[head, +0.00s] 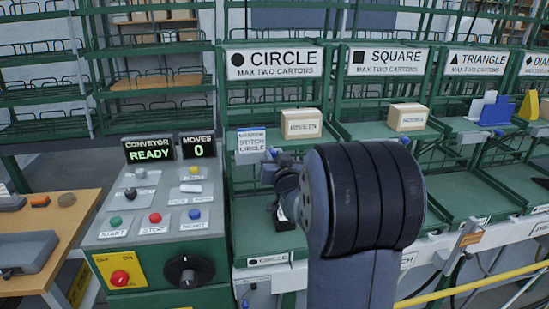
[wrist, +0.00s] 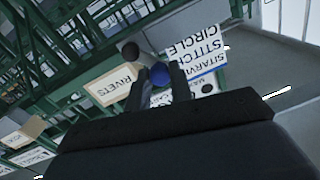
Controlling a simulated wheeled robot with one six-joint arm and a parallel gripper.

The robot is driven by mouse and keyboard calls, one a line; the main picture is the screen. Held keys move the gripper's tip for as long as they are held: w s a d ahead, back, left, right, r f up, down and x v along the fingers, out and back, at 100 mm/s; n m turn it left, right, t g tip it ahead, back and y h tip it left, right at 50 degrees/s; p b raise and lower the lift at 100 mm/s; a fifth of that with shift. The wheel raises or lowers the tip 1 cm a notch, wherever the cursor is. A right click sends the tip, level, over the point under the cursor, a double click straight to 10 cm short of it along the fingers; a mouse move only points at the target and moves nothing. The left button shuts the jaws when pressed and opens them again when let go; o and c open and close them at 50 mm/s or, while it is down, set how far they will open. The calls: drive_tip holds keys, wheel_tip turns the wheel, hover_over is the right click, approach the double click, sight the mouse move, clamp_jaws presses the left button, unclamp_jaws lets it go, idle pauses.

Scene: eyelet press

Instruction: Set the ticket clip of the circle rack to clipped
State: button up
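The circle rack carries the CIRCLE sign (head: 274,64) at its top. A blue round knob (wrist: 160,75) shows beside the ticket. My gripper (wrist: 160,82) has its two fingers apart, one on each side of the knob. I cannot tell whether they touch it. In the head view my gripper (head: 280,160) is just right of the ticket, mostly hidden by my arm. The ticket clip itself is not clearly made out.
A RIVETS carton (head: 301,123) stands on the circle rack's shelf, close to my gripper. Another carton (head: 407,117) is on the square rack. The control console (head: 150,220) at left reads CONVEYOR READY, MOVES 0. A yellow rail (head: 470,285) runs at lower right.

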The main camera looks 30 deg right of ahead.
clamp_jaws()
drive_tip(key=n+b, duration=0.2)
drive_tip(key=b, duration=0.2)
drive_tip(key=a+f+n+b, duration=0.1)
drive_tip(key=n+b, duration=0.2)
drive_tip(key=b, duration=0.1)
drive_tip(key=shift+w+f, duration=0.15)
drive_tip(key=o, duration=0.6)
unclamp_jaws()
drive_tip(key=shift+c, duration=0.2)
